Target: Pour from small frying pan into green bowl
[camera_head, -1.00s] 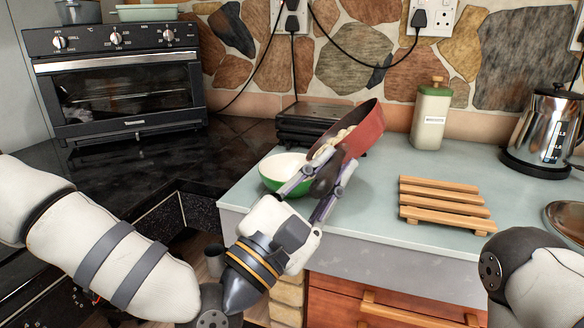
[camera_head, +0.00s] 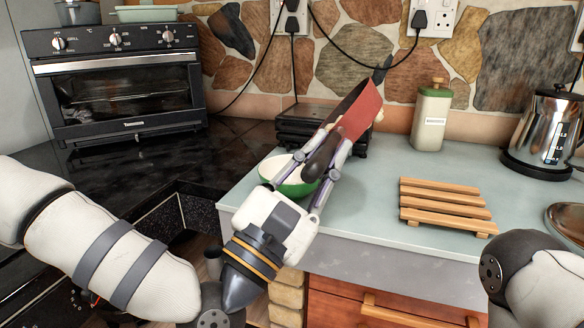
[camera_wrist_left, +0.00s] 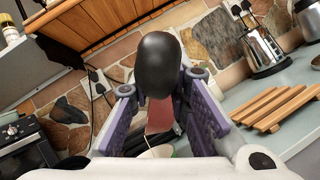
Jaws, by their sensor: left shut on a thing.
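The small frying pan (camera_head: 359,112) is red outside with a black handle (camera_head: 321,158). It is tilted steeply on its side above the counter, behind and to the right of the bowl in the head view. My left gripper (camera_head: 330,160) is shut on the handle, whose dark end (camera_wrist_left: 158,65) fills the middle of the left wrist view. The green bowl (camera_head: 296,189), white inside, sits upright on the counter, partly hidden by the left gripper's finger. A pale bit (camera_head: 379,115) shows at the pan's right edge. My right gripper is out of view.
A wooden slatted rack (camera_head: 445,205) lies right of the bowl. A black appliance (camera_head: 300,125) stands behind the pan. A green-lidded canister (camera_head: 430,118) and a steel kettle (camera_head: 545,130) stand at the back right. Counter (camera_head: 375,205) between bowl and rack is clear.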

